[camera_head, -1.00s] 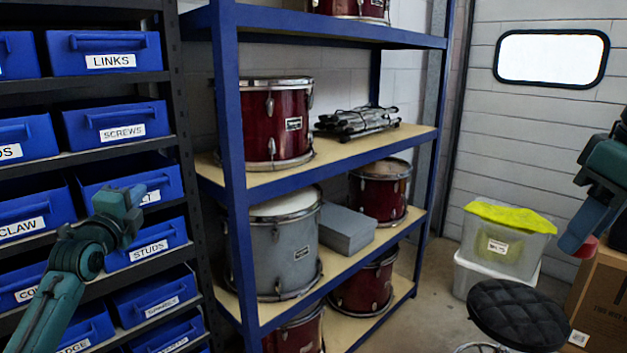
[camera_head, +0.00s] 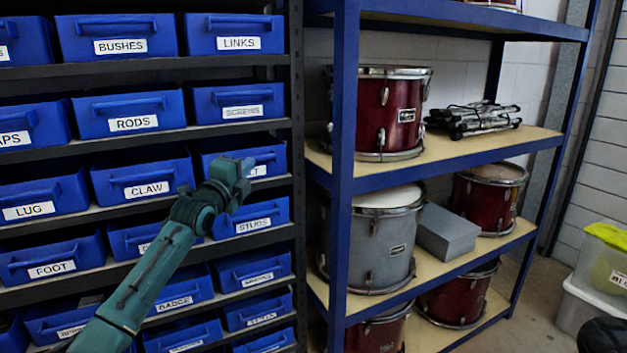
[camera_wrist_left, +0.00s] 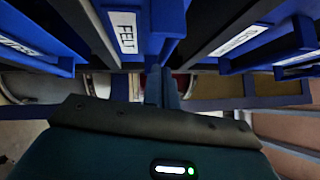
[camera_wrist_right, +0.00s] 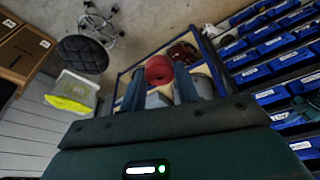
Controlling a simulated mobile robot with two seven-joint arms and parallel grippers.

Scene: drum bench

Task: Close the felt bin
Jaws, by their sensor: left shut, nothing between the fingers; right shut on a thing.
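The felt bin (camera_head: 270,155) is a blue drawer bin in the right column of the rack, above the studs bin. My left gripper (camera_head: 246,166) is shut and empty in front of it, hiding most of its label. In the left wrist view the FELT label (camera_wrist_left: 125,32) shows close beside the shut fingers (camera_wrist_left: 160,88). I cannot tell whether they touch the bin or how far it stands out. My right gripper (camera_wrist_right: 160,82) is shut on a red round thing (camera_wrist_right: 158,68), seen only in the right wrist view.
Similar labelled bins fill the dark rack (camera_head: 297,200), including screws (camera_head: 240,102) above and studs (camera_head: 250,218) below. A blue shelf unit (camera_head: 342,190) with drums stands to the right. A stool (camera_wrist_right: 82,54) and a lidded clear box (camera_wrist_right: 75,90) stand on the floor farther off.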

